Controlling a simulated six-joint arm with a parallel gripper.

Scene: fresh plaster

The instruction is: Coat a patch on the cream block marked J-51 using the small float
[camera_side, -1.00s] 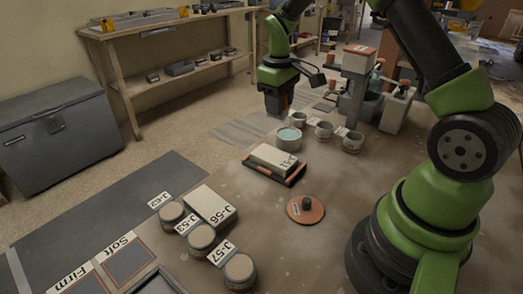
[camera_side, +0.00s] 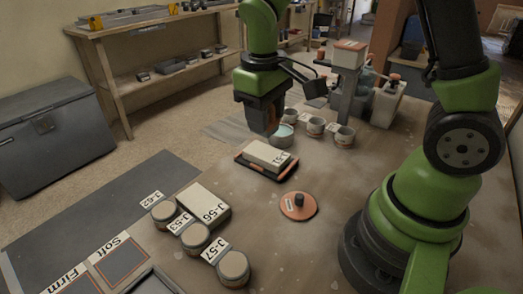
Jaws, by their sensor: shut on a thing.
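The cream block marked J-51 (camera_side: 266,154) lies flat in a dark tray with orange edges (camera_side: 250,166) near the middle of the bench. Its label is small and hard to read. No contact with the block shows. A round orange disc with a dark knob (camera_side: 298,206) lies on the bench in front of the block.
Several small pots (camera_side: 315,126) stand behind the block, near a grey stand (camera_side: 348,92) and a white bottle (camera_side: 387,103). At front left are block J-56 (camera_side: 203,205), lidded tubs (camera_side: 233,268) and Soft and Firm pads (camera_side: 122,258). Bench around the disc is clear.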

